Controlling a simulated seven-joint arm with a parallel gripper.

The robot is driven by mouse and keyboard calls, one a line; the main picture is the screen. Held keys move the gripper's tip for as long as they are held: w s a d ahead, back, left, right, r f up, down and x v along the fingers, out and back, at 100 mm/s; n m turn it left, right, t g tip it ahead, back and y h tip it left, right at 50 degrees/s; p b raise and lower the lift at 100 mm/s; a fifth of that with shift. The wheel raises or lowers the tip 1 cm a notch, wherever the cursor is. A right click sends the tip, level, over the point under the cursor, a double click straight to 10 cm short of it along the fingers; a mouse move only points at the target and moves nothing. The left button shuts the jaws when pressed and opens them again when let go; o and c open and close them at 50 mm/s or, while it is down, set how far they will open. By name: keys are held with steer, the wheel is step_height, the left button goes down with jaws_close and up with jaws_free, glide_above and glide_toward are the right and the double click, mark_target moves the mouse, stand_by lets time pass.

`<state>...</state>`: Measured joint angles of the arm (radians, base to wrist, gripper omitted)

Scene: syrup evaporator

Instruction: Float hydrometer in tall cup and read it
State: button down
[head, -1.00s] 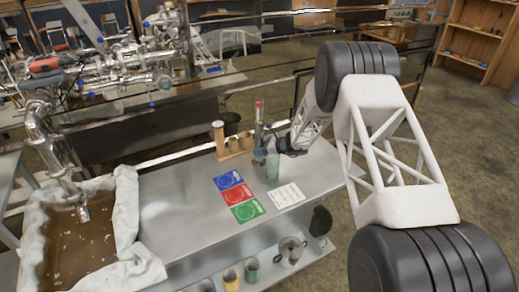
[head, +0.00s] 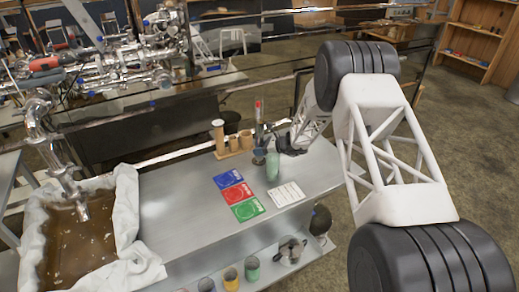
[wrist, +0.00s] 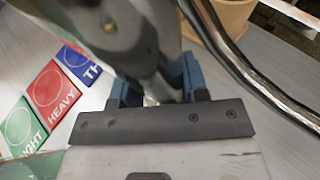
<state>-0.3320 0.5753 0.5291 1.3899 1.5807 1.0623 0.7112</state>
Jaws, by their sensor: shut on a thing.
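My gripper (head: 272,143) is above the far right part of the metal bench. It is shut on the hydrometer (head: 259,112), a slim upright piece with a red top and a dark lower bulb. In the wrist view the blue fingers (wrist: 155,85) close around its blurred grey body (wrist: 115,30). The tall cup (head: 272,167) is green and translucent and stands upright on the bench, just in front and slightly right of the hydrometer. A green glassy edge (wrist: 30,168) shows at the lower left of the wrist view. I cannot read the hydrometer's scale.
Blue (head: 228,180), red (head: 237,193) and green (head: 247,209) cards lie left of a white sheet (head: 285,194). A wooden rack (head: 218,136) stands behind. A cloth-lined pan of brown liquid (head: 128,225) is at left. Several small jars stand on the lower shelf.

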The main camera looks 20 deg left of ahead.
steer(key=c, duration=0.5)
jaws_free()
steer(key=shift+f, duration=0.15)
steer(key=shift+c, duration=0.2)
steer(key=o, duration=0.5)
steer(key=shift+o, duration=0.2)
steer(key=shift+d, duration=0.1)
steer(key=v, duration=0.7)
stand_by(0.8)
steer(key=shift+d, duration=0.15)
stand_by(0.3)
